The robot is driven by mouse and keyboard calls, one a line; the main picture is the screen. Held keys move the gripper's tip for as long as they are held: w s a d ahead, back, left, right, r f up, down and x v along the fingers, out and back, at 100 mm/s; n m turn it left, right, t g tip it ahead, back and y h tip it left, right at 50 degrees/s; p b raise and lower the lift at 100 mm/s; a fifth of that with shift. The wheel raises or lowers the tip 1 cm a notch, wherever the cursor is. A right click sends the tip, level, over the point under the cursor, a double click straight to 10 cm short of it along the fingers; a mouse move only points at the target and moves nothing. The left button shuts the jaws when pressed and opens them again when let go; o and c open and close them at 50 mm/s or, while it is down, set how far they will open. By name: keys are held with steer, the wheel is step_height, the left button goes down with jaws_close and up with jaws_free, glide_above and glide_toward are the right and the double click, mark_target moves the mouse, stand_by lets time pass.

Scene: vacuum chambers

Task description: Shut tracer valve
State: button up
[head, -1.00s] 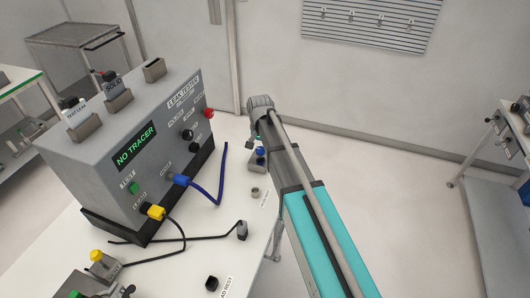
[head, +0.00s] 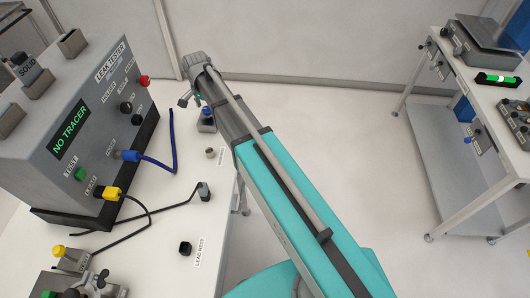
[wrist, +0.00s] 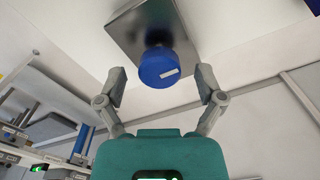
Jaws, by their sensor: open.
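A blue round knob with a white mark (wrist: 158,68) sits on a grey metal block (wrist: 128,22) in the wrist view. I take it for the tracer valve, but no label on it is readable. In the head view the blue knob (head: 206,111) stands on its small grey block at the table's far right corner. My gripper (wrist: 160,84) is open, with one finger on each side of the knob and visible gaps between. It holds nothing. In the head view my gripper (head: 191,99) is beside the knob, partly hidden by my arm.
The leak tester (head: 40,135) on the left reads NO TRACER, with blue and yellow plugs and cables. A small socket (head: 210,153), a lead end (head: 204,191) and a black lead rest (head: 185,248) are on the table. Another bench (head: 480,110) stands right; floor between is clear.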

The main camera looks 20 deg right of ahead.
mark_target(206, 109)
steer(key=m, duration=1.2)
steer(key=shift+m, duration=0.3)
step_height(206, 109, up, 14)
steer(key=p, duration=1.4)
steer(key=s+d+f+n+b, duration=0.7)
steer(key=s+f+n+b, duration=0.1)
steer(key=s+n, duration=0.2)
steer(key=s+d+f+n+b, duration=0.8)
steer(key=s+f+n+b, duration=0.1)
steer(key=n, duration=0.3)
steer(key=shift+s, duration=0.9)
stand_by(0.6)
